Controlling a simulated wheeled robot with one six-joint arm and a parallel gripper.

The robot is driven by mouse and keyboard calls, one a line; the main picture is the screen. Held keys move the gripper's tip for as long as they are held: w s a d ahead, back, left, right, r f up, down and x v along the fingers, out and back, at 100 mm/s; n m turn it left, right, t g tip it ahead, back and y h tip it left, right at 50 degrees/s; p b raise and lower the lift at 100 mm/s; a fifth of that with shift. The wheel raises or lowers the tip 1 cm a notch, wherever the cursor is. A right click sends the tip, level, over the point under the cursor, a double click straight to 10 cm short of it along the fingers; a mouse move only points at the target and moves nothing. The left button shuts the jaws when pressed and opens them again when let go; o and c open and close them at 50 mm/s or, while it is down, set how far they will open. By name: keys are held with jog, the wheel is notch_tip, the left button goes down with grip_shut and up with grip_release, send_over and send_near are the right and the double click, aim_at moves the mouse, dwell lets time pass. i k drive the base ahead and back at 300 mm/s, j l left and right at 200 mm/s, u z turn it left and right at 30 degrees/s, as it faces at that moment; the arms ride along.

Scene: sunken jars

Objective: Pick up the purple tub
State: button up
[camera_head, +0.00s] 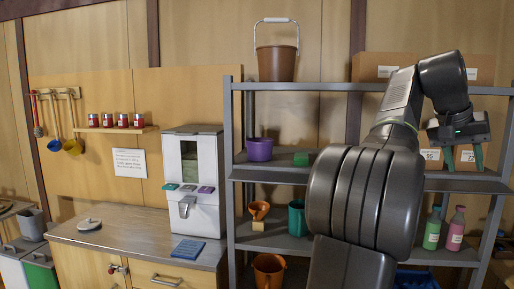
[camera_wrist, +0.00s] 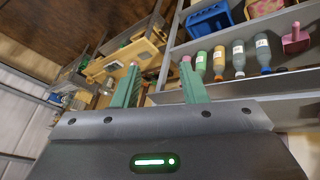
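The purple tub (camera_head: 259,149) stands upright on the middle shelf of the grey rack in the head view, at the rack's left side. A small green block (camera_head: 301,159) sits just to its right. My gripper (camera_head: 463,158) is at the right of the head view, in front of the rack's right side, well to the right of the tub. Its two green fingers point down and are apart with nothing between them; they also show apart in the wrist view (camera_wrist: 160,82). I cannot make out the purple tub in the wrist view.
The grey rack (camera_head: 231,190) has posts and shelf edges near the tub. A brown bucket (camera_head: 276,64) stands on the top shelf. A white dispenser (camera_head: 193,185) stands left of the rack. Bottles (camera_head: 432,229) stand lower right. My arm hides the rack's middle.

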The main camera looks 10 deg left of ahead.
aim_at(259, 149)
jog(key=i+l+u, duration=0.1)
jog(key=u, duration=1.4)
jog(key=l+u, duration=0.8)
jog(key=k+l+u, duration=0.1)
jog(key=l+u, duration=0.25)
jog(key=k+l+u, duration=0.15)
jog(key=l+u, duration=0.25)
jog(key=k+l, duration=0.1)
jog(key=l, duration=0.3)
jog(key=k+l, duration=0.1)
jog(key=l, duration=0.3)
jog(key=k+l+u, duration=0.1)
jog(key=l, duration=0.3)
jog(key=k+l, duration=0.15)
jog(key=l, duration=0.25)
